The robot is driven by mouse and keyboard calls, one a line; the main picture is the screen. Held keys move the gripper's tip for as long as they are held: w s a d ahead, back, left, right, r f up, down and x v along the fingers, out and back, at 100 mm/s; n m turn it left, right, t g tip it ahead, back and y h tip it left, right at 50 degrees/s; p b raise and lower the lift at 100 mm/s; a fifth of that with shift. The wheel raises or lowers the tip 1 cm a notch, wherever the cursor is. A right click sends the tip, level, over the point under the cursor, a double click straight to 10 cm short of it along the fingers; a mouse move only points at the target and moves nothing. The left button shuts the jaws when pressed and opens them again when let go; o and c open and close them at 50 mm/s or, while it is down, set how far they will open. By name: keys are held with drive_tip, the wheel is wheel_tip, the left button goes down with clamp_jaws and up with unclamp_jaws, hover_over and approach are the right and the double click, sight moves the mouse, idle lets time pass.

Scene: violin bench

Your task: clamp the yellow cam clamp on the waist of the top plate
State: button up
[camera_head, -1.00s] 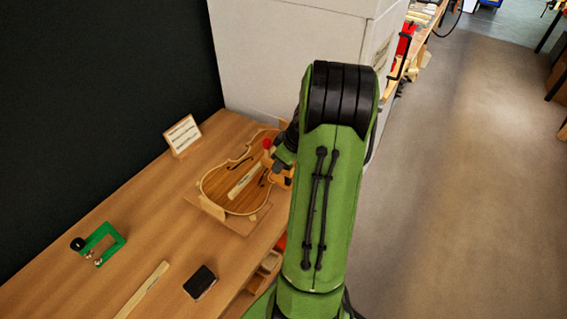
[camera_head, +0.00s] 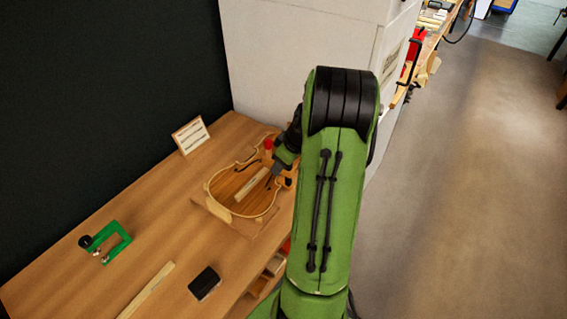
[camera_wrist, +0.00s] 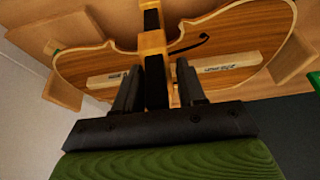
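The violin top plate (camera_head: 226,186) lies on a wooden board on the bench, with pale strips on it; it fills the upper wrist view (camera_wrist: 232,38). The yellow cam clamp (camera_wrist: 152,42), with its dark bar, sits between the two fingers of my gripper (camera_wrist: 160,85), which look shut on it. In the wrist view the clamp is beside the plate's inward-curved waist; whether its jaws touch the plate cannot be told. In the head view my gripper (camera_head: 285,158) is at the plate's right side, and my arm hides most of the clamp.
A red-topped piece (camera_head: 268,145) stands at the plate's far edge. A green clamp (camera_head: 117,243), a dark block (camera_head: 204,283) and a wooden strip (camera_head: 147,290) lie on the near bench. A small sign (camera_head: 190,135) stands at the back. A white cabinet (camera_head: 300,50) is behind.

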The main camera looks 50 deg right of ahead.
drive_tip(key=shift+o, duration=1.2)
drive_tip(key=p+v, duration=0.4)
drive_tip(key=v, duration=1.1)
drive_tip(key=shift+s+r, duration=0.15)
drive_tip(key=shift+r, duration=0.2)
